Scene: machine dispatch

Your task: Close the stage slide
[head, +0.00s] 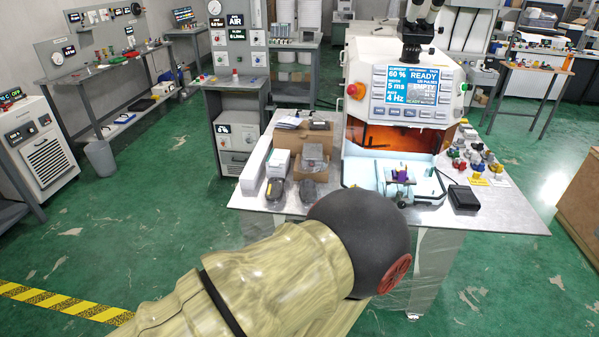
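The white machine (372,57) stands on the grey table, with its orange-lit chamber (390,138) open at the front. A light blue stage (424,187) shows at the foot of this opening and reaches out toward the table's front. A small purple and yellow piece (402,175) sits on it. A dark knob or handle shows at its front edge, too small to tell clearly. My arm crosses the foreground below the table. My gripper is not in view.
The machine's screen (410,90) reads READY and EMPTY. A black box (463,197) lies right of the stage, with several small coloured parts (477,160) behind it. Cardboard boxes (312,153) and two dark devices stand left. The green floor in front is clear.

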